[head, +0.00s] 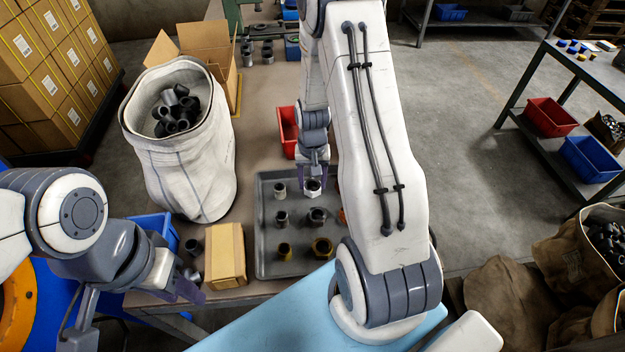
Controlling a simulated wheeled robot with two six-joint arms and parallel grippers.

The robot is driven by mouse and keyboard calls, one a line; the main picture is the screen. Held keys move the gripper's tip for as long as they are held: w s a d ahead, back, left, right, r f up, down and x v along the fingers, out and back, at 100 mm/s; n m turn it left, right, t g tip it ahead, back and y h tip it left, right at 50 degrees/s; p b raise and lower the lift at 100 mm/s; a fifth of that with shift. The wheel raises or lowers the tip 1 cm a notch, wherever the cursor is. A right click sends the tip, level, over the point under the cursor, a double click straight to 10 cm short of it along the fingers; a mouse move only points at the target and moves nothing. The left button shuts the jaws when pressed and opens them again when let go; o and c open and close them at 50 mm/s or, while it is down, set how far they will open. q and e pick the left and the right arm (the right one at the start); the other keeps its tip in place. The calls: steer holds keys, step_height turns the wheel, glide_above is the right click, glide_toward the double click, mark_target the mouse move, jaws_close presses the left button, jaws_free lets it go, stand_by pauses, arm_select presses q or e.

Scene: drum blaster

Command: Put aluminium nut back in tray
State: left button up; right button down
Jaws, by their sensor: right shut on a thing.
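The grey tray (264,225) lies on the table and holds several dark, brass and silver fittings in rows. My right gripper (313,182) points down over the back part of the tray and is shut on a silver nut, the aluminium nut (313,188). From this angle I cannot tell whether the nut touches the tray floor. My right arm hides the tray's right side. My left gripper (190,289) is low at the table's front edge, beside a small metal fitting (193,274); its jaw opening is unclear.
A white sack (185,170) of dark fittings stands left of the tray. A cardboard box (225,257), a blue bin (158,229) and a dark fitting (193,246) are near the front left. A red bin (288,132) is behind the tray.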

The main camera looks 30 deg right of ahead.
steer(key=shift+f, duration=0.15)
steer(key=shift+c, duration=1)
jaws_free()
